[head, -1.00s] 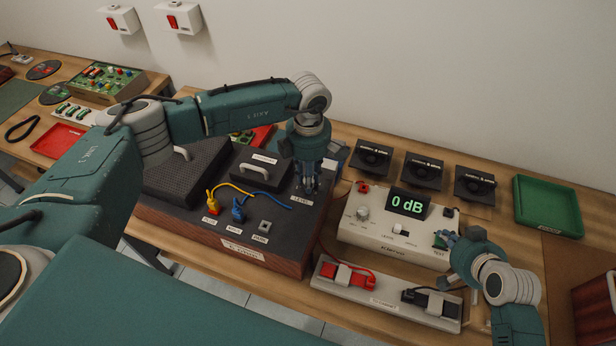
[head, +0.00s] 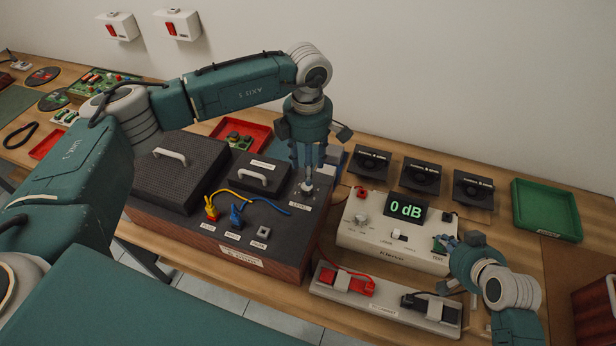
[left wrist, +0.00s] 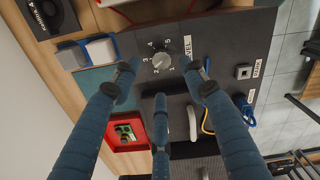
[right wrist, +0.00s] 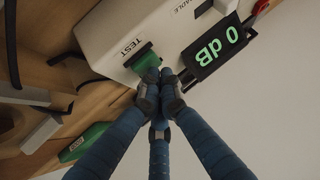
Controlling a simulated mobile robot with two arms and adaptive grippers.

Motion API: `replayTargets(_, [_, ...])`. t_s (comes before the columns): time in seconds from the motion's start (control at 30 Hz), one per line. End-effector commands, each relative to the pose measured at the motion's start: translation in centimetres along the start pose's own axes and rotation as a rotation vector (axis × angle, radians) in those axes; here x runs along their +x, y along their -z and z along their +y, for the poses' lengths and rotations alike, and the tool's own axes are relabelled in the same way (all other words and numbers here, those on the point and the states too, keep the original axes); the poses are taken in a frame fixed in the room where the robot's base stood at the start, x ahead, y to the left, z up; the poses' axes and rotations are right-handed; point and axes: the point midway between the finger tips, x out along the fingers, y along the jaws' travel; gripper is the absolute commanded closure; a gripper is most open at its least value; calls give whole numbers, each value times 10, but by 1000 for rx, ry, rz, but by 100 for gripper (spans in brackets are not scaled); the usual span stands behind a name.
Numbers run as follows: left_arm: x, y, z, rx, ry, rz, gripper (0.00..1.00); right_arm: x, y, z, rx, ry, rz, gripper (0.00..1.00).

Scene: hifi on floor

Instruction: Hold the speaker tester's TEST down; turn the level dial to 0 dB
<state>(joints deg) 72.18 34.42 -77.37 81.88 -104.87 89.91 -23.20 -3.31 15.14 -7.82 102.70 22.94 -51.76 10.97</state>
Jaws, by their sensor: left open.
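The speaker tester (head: 375,235) is a pale box whose display (head: 406,208) reads 0 dB in green. My right gripper (head: 443,243) has its fingers together at the green TEST button, which shows in the right wrist view (right wrist: 145,60). The fingertips appear to touch it; how far it is pressed I cannot tell. The level dial (head: 306,187) is a round grey knob on the dark-topped amplifier, ringed by numbers in the left wrist view (left wrist: 162,60). My left gripper (head: 307,168) points down above it, fingers open and apart, holding nothing.
The amplifier (head: 215,245) carries a handled cover (head: 195,165), yellow and blue plugs and cables. A power strip (head: 385,300) lies in front of the tester. Small speakers (head: 420,175) and a green tray (head: 546,210) stand behind and right.

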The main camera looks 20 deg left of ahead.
Motion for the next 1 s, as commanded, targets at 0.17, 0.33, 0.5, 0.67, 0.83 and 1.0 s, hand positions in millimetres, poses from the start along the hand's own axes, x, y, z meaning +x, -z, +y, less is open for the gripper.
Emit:
replayTargets(0.17, [-32, -1, 0, 1, -2, -1, 57, 0, -1, 0, 0, -1, -3, 100])
replayTargets(0.33, [-47, -1, 0, 1, -2, -1, 57, 0, -2, 0, 0, -1, -3, 100])
replayTargets(0.5, [-49, -1, 0, 2, -1, -1, 57, 0, -2, 0, 0, -1, -4, 100])
replayTargets(0.67, [-49, -1, 0, 1, -1, -1, 57, 0, -2, 0, 0, -1, -4, 100])
replayTargets(0.83, [-49, -1, 0, 1, -1, -1, 57, 0, -2, 0, 0, -1, -4, 100])
replayTargets(1.0, [-49, -1, 0, 1, -1, -1, 57, 0, -2, 0, 0, -1, -4, 100])
